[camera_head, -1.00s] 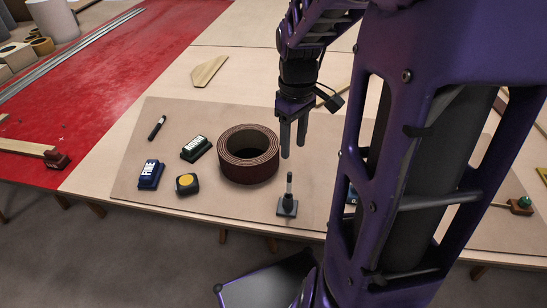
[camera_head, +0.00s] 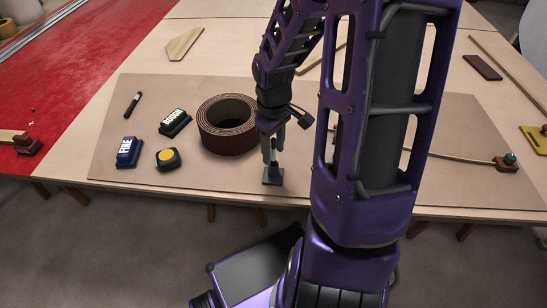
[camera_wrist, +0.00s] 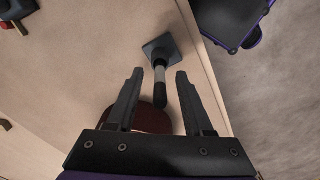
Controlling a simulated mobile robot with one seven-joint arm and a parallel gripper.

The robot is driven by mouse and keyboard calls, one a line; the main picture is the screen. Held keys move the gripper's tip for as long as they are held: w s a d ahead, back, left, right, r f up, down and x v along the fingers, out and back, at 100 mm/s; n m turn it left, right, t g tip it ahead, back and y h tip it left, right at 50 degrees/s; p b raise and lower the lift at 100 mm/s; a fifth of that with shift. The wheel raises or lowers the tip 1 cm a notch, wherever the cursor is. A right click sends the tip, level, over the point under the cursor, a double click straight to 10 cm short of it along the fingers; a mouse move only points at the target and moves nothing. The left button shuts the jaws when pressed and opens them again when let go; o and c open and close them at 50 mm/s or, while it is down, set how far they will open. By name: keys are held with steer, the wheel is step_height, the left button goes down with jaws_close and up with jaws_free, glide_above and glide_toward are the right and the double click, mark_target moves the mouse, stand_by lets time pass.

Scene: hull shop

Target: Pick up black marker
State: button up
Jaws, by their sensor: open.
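A black marker (camera_wrist: 160,95) with a pale grey section stands upright in a small dark square stand (camera_head: 273,177) near the front edge of the table. The stand also shows in the wrist view (camera_wrist: 160,47). My gripper (camera_head: 271,153) is open and points down just over the stand. In the wrist view the marker's black end lies between the two fingers (camera_wrist: 159,80), with gaps at both sides. In the head view my fingers largely hide the marker. A second dark pen-like thing (camera_head: 133,104) lies at the left of the board.
A dark red-brown roll (camera_head: 228,130) stands close left of my gripper. A blue FINE block (camera_head: 128,151), a dark block with a white label (camera_head: 175,122) and a yellow-and-black tape measure (camera_head: 168,158) lie farther left. The board's front strip is mostly clear.

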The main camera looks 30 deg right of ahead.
steer(key=shift+f, duration=0.85)
jaws_close()
steer(key=shift+r, duration=0.15)
step_height(320, 180, up, 10)
steer(key=p, duration=0.2)
steer(key=shift+p, duration=0.35)
